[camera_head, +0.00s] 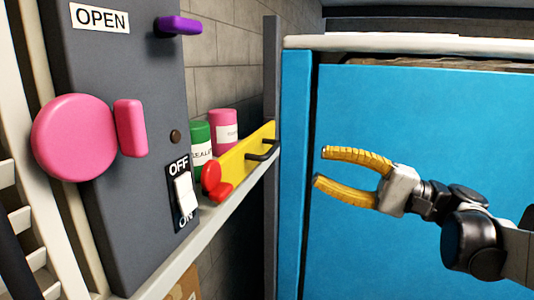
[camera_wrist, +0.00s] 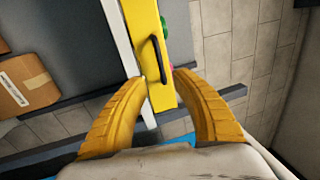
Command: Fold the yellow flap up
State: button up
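The yellow flap (camera_head: 236,156) stands along the front edge of a shelf in the head view, with a black handle (camera_head: 262,150) and a red latch-like part (camera_head: 214,184) at its left end. In the wrist view the yellow flap (camera_wrist: 146,30) runs from the top down between my fingers, with its black handle (camera_wrist: 154,58) near the middle. My gripper (camera_head: 322,167) is open and empty, to the right of the flap and apart from it, in front of the blue panel. Both yellow fingers also show in the wrist view (camera_wrist: 168,82), spread on either side of the flap's line.
A green can (camera_head: 200,145) and a pink can (camera_head: 223,125) stand behind the flap. A grey cabinet (camera_head: 110,200) with a pink knob (camera_head: 74,138), purple handle (camera_head: 178,26) and switch (camera_head: 184,193) is at left. A blue panel (camera_head: 430,110) fills the right. Cardboard boxes (camera_wrist: 27,88) lie left.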

aim_at(272, 148)
jog(key=p+x, duration=0.2)
jog(key=x, duration=0.8)
jog(key=shift+w+a+r+p, duration=0.1)
jog(key=shift+a+p, duration=0.2)
jog(key=shift+p, duration=0.1)
grip_shut()
